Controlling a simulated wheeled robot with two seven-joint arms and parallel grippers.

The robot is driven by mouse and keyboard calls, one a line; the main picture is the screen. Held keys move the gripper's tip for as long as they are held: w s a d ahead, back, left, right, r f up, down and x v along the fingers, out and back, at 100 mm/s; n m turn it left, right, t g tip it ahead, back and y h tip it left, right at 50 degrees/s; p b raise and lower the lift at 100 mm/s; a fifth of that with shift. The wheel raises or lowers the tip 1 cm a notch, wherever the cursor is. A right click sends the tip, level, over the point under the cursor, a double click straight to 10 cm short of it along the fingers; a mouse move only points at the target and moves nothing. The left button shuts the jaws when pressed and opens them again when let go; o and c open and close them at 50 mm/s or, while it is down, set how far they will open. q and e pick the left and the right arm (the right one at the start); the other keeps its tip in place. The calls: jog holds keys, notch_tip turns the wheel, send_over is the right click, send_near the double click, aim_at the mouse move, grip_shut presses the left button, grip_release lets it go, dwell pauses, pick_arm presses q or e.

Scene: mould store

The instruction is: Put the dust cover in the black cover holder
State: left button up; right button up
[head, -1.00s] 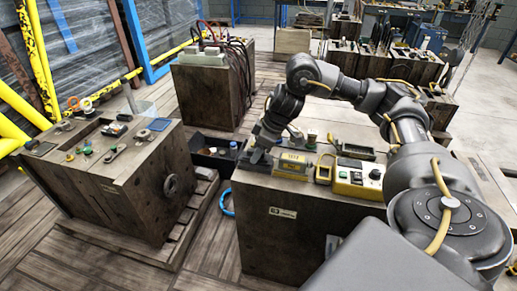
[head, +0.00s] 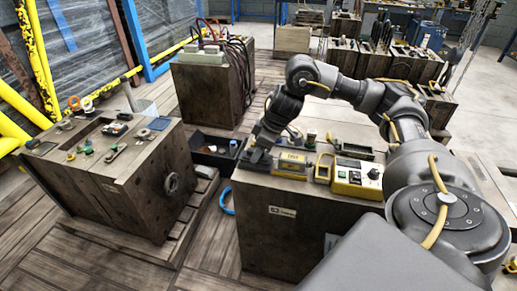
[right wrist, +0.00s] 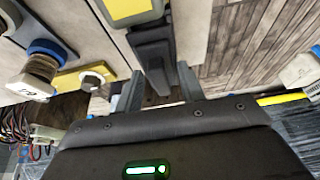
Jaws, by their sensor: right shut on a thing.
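My right gripper (head: 258,152) is low over the left end of the near wooden block, just left of a yellow-framed device (head: 290,165). In the right wrist view its two fingers (right wrist: 160,86) are on either side of a dark grey piece (right wrist: 155,78), which I take to be the dust cover. A black slab-like part (right wrist: 151,48), likely the black cover holder, lies in line with that piece beside the yellow device. Where one ends and the other begins is unclear, so I cannot tell whether the piece is seated in it. My left gripper is out of view.
A dark open bin (head: 215,153) is beyond the block's left edge. Another wooden block (head: 125,175) at left carries small parts. Plank floor between the blocks is mostly clear, with a blue ring (head: 227,200).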

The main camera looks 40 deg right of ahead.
jog(key=shift+f, duration=0.45)
dwell(0.7)
jog(key=shift+f+p, duration=0.25)
jog(key=shift+p, duration=0.15)
jog(key=o, duration=1.5)
jog(key=shift+c, duration=0.2)
notch_tip(320, 180, up, 8)
jog(key=p, duration=0.9)
jog(key=shift+f, duration=0.2)
jog(key=shift+f, duration=0.1)
